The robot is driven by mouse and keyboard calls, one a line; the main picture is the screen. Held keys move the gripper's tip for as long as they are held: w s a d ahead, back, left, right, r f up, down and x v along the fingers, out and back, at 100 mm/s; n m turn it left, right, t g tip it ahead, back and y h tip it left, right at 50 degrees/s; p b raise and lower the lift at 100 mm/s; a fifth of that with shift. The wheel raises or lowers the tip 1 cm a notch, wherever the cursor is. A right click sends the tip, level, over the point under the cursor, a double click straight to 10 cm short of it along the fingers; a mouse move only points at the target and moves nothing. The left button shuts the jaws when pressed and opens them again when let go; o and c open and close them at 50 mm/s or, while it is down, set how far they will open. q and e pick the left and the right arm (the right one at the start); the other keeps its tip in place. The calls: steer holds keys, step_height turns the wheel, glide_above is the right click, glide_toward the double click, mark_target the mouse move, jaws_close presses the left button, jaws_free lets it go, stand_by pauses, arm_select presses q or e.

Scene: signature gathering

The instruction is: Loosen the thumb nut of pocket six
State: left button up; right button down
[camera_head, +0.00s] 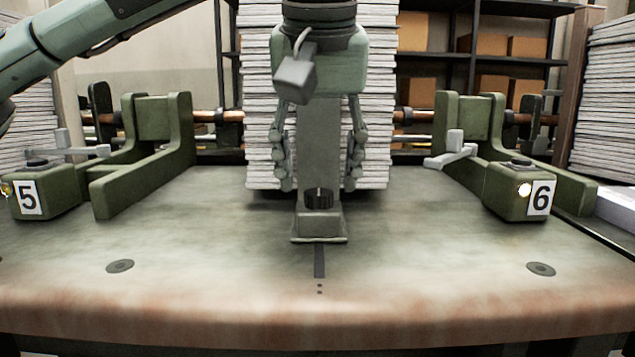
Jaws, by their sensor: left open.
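Pocket six (485,115) is a green U-shaped holder at the right of the table. At its near left end stands a green block (505,204) with a white "6" label (540,198) and a lit round lamp (524,190). A low dark round cap, perhaps the thumb nut (521,163), sits on top of the block. My left gripper (318,183) hangs at the table's middle, pointing down, fingers apart and empty, well left of pocket six. My right gripper is not in view.
A post with a black knob (318,198) stands at the table's centre below my left gripper. A paper stack (262,100) rises behind. A grey lever (450,150) lies left of block six. Pocket five (28,197) is at left. The table's front (420,270) is clear.

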arm_select(q)
steer(key=shift+x, duration=1.05)
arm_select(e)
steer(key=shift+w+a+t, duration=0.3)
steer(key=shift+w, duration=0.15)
arm_select(q)
steer(key=shift+c, duration=0.3)
